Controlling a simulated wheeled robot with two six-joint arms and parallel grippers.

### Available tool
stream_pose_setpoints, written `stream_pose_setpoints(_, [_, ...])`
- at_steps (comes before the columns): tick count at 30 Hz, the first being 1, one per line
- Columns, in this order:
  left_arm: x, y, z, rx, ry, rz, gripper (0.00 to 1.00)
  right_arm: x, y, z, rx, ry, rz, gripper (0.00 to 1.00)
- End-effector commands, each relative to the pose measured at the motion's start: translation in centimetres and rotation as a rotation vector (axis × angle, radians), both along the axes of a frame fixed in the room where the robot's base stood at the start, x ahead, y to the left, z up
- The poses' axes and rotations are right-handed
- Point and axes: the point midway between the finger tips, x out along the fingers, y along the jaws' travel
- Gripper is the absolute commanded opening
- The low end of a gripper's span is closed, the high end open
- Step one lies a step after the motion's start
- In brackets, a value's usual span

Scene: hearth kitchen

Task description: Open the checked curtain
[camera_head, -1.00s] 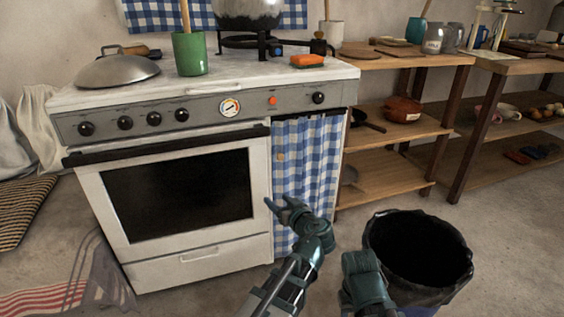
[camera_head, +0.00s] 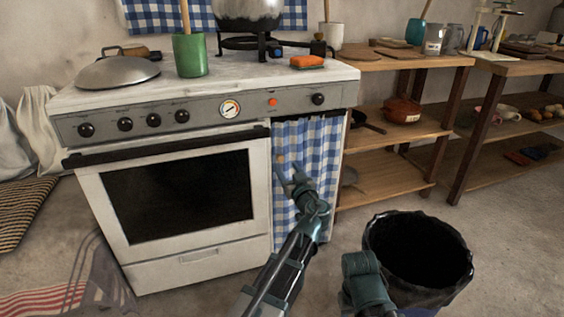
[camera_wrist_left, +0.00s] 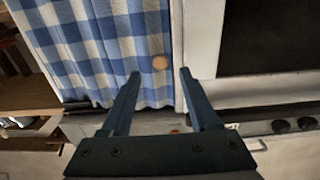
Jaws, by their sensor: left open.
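The blue-and-white checked curtain (camera_head: 318,155) hangs closed below the right end of the stove's control panel, beside the oven. A small round wooden knob (camera_head: 281,158) sits near its left edge. My left gripper (camera_head: 288,175) is open and empty in front of the curtain, just below the knob in the head view. In the left wrist view the knob (camera_wrist_left: 160,62) shows between and beyond the two spread fingertips (camera_wrist_left: 160,74), against the curtain (camera_wrist_left: 95,45). The fingers appear apart from the knob. My right arm shows at the bottom, but its fingers cannot be made out.
The white oven (camera_head: 180,200) stands left of the curtain. Wooden shelves (camera_head: 390,175) stand to the right. A black-lined bin (camera_head: 385,235) is on the floor at the right, close to my right arm. An orange sponge (camera_head: 307,61) lies on the stovetop.

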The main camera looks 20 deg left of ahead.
Motion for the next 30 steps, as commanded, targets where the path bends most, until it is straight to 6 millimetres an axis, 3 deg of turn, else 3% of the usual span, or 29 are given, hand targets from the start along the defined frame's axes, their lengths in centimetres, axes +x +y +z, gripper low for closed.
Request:
stream_pose_setpoints(3, [2.1,1.3,0.0,-0.001,0.001,0.002,0.62,0.0,0.0,0.0,0.000,0.000,0.000,0.50])
stream_pose_setpoints(9, [3.9,2.5,0.0,-0.001,0.001,0.001,0.62,0.0,0.0,0.0,0.000,0.000,0.000,0.50])
stream_pose_setpoints(23, [4.4,3.0,0.0,-0.001,0.001,0.000,0.62,0.0,0.0,0.0,0.000,0.000,0.000,0.50])
stream_pose_setpoints(30, [4.4,3.0,0.0,-0.001,0.001,0.000,0.18,0.0,0.0,0.0,0.000,0.000,0.000,0.50])
